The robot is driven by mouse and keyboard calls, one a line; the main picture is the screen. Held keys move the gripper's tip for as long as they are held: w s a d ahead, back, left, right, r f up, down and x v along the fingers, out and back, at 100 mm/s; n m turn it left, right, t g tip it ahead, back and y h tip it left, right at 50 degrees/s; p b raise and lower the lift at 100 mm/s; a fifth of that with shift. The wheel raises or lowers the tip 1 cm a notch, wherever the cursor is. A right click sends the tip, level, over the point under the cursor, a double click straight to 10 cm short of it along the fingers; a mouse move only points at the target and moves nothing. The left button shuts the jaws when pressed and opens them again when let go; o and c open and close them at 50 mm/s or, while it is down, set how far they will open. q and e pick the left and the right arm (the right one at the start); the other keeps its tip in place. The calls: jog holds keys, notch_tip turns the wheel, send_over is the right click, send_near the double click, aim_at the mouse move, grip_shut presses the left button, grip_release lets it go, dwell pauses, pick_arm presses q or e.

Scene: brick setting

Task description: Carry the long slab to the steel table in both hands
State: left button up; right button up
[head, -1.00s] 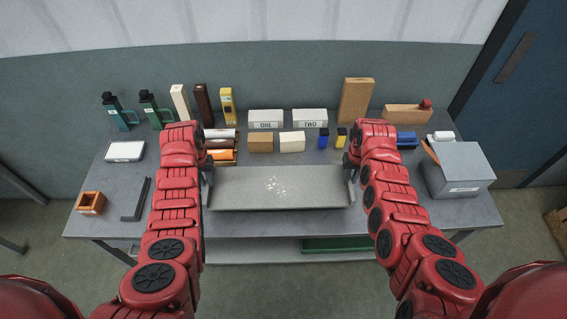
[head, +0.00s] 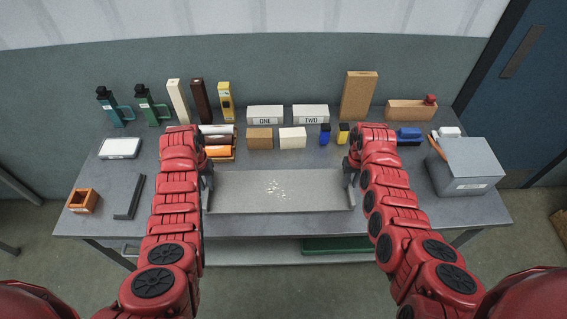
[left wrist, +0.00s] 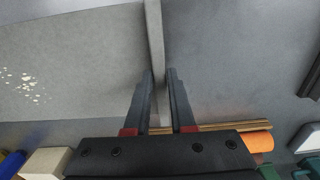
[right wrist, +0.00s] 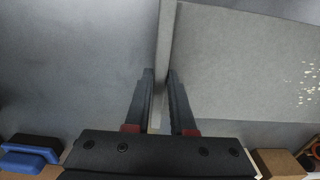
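The long slab (head: 310,192) is grey and flat, with pale specks on top near its middle. It lies level between my two grippers, over the front middle of the steel table (head: 462,211). My left gripper (head: 207,187) is shut on the slab's left end, and the slab's edge shows between its fingers in the left wrist view (left wrist: 159,76). My right gripper (head: 351,184) is shut on the right end, as in the right wrist view (right wrist: 161,76). I cannot tell whether the slab's underside touches the table.
Behind the slab stand a wooden block (head: 259,138), a cream block (head: 292,138), and boxes marked ONE (head: 265,115) and TWO (head: 311,114). A grey box (head: 466,168) is at the right. A black bar (head: 129,197) and an orange-brown open box (head: 83,201) are at the left.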

pick_arm(q)
jog(key=o, duration=0.4)
jog(key=shift+s+r, duration=0.1)
jog(key=shift+r, duration=0.05)
jog(key=shift+c, duration=0.2)
pick_arm(e)
jog(key=o, duration=0.4)
jog(key=shift+r, duration=0.15)
jog(key=shift+c, duration=0.2)
pick_arm(q)
notch_tip(320, 180, up, 12)
pick_arm(e)
notch_tip(320, 180, up, 12)
dwell(0.5)
